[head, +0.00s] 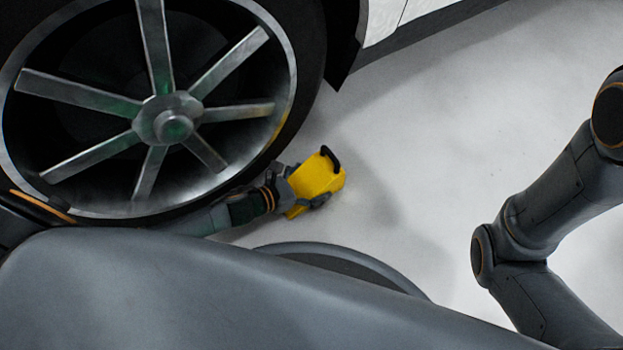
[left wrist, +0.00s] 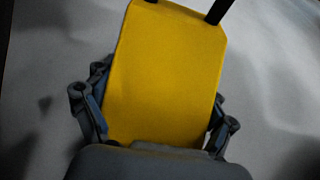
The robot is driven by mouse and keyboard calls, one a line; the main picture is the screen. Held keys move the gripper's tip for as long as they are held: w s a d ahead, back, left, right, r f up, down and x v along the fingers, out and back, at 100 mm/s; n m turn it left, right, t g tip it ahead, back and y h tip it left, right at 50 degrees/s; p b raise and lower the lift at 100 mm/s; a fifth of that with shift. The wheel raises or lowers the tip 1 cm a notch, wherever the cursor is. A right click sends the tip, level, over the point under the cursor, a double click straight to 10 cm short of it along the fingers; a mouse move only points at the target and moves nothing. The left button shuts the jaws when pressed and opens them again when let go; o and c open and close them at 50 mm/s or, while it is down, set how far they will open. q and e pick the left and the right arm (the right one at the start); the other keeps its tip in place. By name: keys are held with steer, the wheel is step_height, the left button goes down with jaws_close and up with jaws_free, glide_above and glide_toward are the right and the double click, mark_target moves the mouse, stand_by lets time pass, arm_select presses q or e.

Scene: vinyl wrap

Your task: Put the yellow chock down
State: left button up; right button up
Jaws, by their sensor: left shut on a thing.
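The yellow chock (head: 318,178) has a black handle at its far end. In the head view it is beside the lower right of the car wheel's tyre. My left gripper (head: 303,192) is shut on the chock, with its fingers on either side of it. In the left wrist view the chock (left wrist: 165,75) fills the middle, between the two fingers of the left gripper (left wrist: 155,125). I cannot tell whether the chock touches the floor. My right gripper is not in view; only part of the right arm shows at the right.
The car wheel (head: 165,118) with metal spokes takes up the upper left of the head view. White car bodywork (head: 385,18) shows at the top. The pale grey floor (head: 430,140) is clear to the right of the chock, with soft shadows on it.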

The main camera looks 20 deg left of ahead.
arm_select(q)
steer(key=shift+f, duration=0.1)
steer(key=o, duration=1.6)
steer(key=shift+r, duration=0.2)
steer(key=p+v, duration=0.5)
steer(key=v, duration=0.5)
steer(key=shift+s+a+r+p, duration=0.15)
steer(key=shift+s+a+p, duration=0.1)
steer(key=shift+p, duration=0.15)
steer(key=shift+s+a+r, duration=0.15)
steer(key=shift+s+a, duration=0.15)
steer(key=shift+s, duration=0.1)
steer(key=shift+s+a, duration=0.1)
